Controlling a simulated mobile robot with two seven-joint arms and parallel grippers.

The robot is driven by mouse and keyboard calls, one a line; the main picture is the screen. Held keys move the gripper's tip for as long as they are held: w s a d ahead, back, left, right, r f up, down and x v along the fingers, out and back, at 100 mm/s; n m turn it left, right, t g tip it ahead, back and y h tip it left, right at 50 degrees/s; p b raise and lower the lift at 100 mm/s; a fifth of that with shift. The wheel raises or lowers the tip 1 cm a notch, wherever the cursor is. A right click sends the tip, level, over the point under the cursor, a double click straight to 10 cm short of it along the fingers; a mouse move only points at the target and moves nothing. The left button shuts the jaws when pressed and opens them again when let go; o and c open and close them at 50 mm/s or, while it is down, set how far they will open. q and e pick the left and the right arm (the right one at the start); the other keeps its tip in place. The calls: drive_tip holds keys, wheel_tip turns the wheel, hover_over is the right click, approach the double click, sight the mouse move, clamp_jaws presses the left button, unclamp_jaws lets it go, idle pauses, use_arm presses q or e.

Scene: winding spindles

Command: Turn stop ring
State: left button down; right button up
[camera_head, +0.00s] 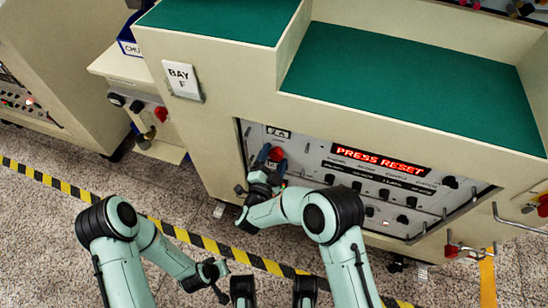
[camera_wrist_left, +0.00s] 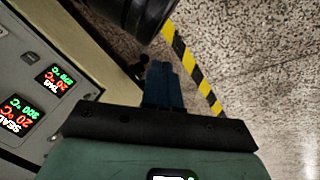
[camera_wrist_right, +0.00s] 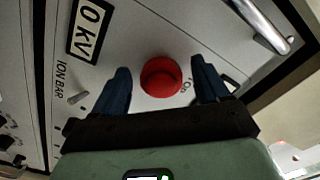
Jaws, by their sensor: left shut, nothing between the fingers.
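A red round stop button (camera_head: 277,154) sits at the left end of the control panel, partly hidden by my right gripper in the head view. The right wrist view shows the red button (camera_wrist_right: 160,76) face on; a separate ring around it is not clear. My right gripper (camera_head: 268,160) is open, with one blue finger on each side of the button. I cannot tell whether the fingers touch it. My left gripper (camera_head: 213,274) is low over the floor, away from the panel. Its blue fingers (camera_wrist_left: 163,85) are together and empty in the left wrist view.
A red display (camera_head: 380,160) reads "PRESS RESET" above several black knobs. The right wrist view shows a metal handle (camera_wrist_right: 262,25) and a small switch (camera_wrist_right: 78,98) near the button. A "BAY F" sign (camera_head: 182,80) hangs on the cabinet. Yellow-black tape (camera_head: 190,235) crosses the floor.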

drive_tip(key=shift+r, duration=0.1)
drive_tip(key=v, duration=0.3)
drive_tip(key=shift+p, duration=0.4)
use_arm(q)
drive_tip(key=s+d+r, duration=0.1)
drive_tip(key=s+r+p, duration=0.1)
drive_tip(key=shift+d+r+h, duration=0.3)
drive_tip(key=shift+d+r, duration=0.05)
use_arm(e)
approach(273, 159)
drive_tip(key=v, duration=0.3)
drive_tip(key=shift+s, duration=0.15)
